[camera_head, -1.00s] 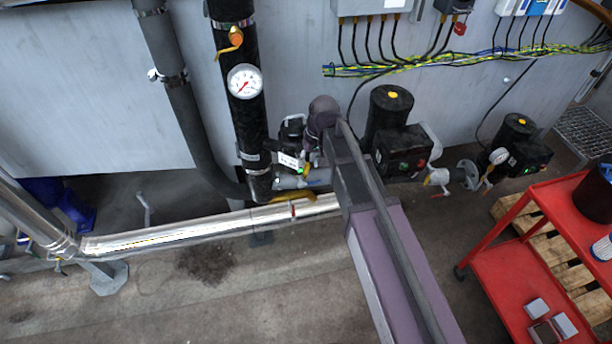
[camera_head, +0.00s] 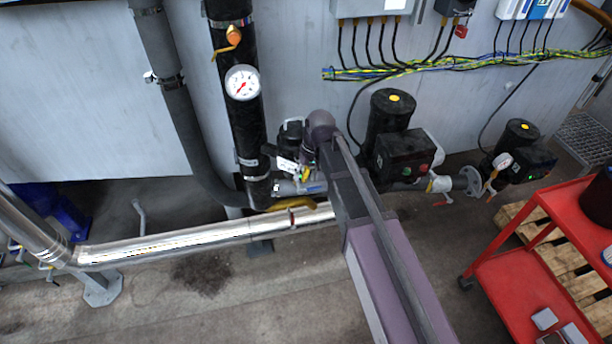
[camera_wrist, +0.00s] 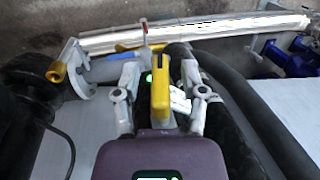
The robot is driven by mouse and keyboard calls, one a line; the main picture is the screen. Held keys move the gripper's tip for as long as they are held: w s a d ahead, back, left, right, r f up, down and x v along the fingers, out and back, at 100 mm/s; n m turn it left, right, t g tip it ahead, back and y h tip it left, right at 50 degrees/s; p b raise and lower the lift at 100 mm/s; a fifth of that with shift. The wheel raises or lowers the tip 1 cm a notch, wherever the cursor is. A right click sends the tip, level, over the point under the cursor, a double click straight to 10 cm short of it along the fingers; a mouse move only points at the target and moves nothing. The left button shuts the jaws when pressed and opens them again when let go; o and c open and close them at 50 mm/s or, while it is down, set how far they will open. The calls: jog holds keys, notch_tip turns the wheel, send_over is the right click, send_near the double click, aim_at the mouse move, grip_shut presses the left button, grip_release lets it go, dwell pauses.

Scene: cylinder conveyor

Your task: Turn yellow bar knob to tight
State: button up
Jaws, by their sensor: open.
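A yellow bar knob (camera_wrist: 160,93) stands up between the two grey fingers of my gripper (camera_wrist: 166,84) in the wrist view. The fingers are apart, one on each side of the yellow piece. I cannot tell whether either finger touches it. In the head view my gripper (camera_head: 290,162) is small and partly hidden by my own arm, beside the lower end of the black vertical pipe. A little yellow shows close to it there, but the knob's shape is unclear.
A black pipe with a round gauge (camera_head: 242,83) stands left of my gripper. A silver pipe (camera_head: 190,239) runs low in front, with a yellow lever (camera_head: 270,207) near its right end. Black pumps (camera_head: 403,150) stand right. A red cart (camera_head: 500,270) is at far right.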

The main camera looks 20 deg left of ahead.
jog(key=shift+d, duration=0.1)
grip_shut()
